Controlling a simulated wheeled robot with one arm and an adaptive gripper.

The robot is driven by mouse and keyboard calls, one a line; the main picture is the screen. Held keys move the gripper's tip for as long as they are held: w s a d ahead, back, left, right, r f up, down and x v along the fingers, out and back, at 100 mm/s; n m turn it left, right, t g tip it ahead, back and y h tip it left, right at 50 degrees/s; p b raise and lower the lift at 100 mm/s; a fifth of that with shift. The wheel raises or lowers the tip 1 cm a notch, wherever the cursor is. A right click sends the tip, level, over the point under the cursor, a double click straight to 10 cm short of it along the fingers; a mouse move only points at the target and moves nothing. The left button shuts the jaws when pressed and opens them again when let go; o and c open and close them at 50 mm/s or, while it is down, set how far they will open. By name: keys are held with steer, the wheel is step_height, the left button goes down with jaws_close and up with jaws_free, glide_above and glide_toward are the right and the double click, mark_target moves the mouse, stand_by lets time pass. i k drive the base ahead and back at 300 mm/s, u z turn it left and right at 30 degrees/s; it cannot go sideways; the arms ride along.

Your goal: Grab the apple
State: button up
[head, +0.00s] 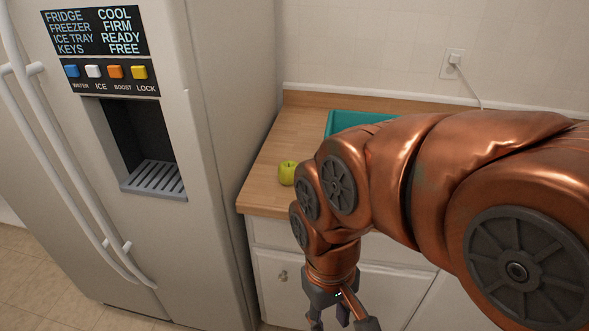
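A yellow-green apple (287,173) sits on the wooden counter (262,188), near its front edge and close to the fridge side. My copper-coloured arm passes just right of the apple in the picture. My gripper (342,322) hangs below the counter top, in front of the white cabinets, at the bottom of the head view. Its dark fingers look spread apart, with nothing seen between them. The fingertips are partly cut off by the picture's lower edge. The gripper is apart from the apple.
A large fridge (215,220) with a dispenser stands left of the counter. A teal container (345,121) sits on the counter behind my arm, mostly hidden. White cabinets (275,275) are below. A wall outlet (452,63) with a plugged cord is behind. Bare counter surrounds the apple's left and back.

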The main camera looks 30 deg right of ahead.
mark_target(286, 169)
steer(key=z, duration=1.6)
steer(key=k, duration=1.35)
steer(key=u, duration=1.6)
steer(key=i, duration=1)
